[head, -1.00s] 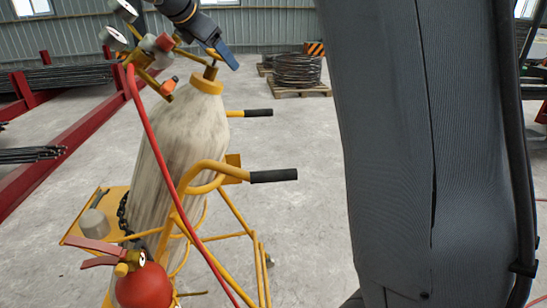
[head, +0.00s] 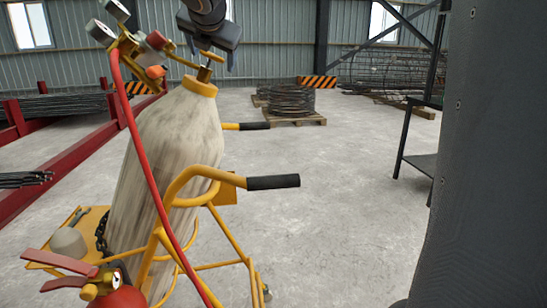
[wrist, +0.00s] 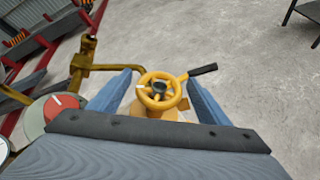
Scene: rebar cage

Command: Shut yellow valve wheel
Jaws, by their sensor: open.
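The yellow valve wheel (wrist: 159,92) is a round spoked handwheel with a white mark on its left side, on top of a mottled pale gas cylinder (head: 170,150). In the wrist view it appears between the two blue fingers of my gripper (wrist: 160,79), which are spread wide with a gap on each side. Whether the fingertips reach down to the wheel's level, I cannot tell. In the head view my gripper (head: 211,58) points down over the cylinder's top and hides the wheel. Only the valve stem (head: 206,70) shows below it.
Brass pipework with gauges (head: 100,32) stands left of the wheel; a red-faced gauge (wrist: 61,106) sits close to my gripper. A red hose (head: 143,170) runs down. The yellow cart has black-gripped handles (head: 273,182). A red extinguisher (head: 118,297) is at front.

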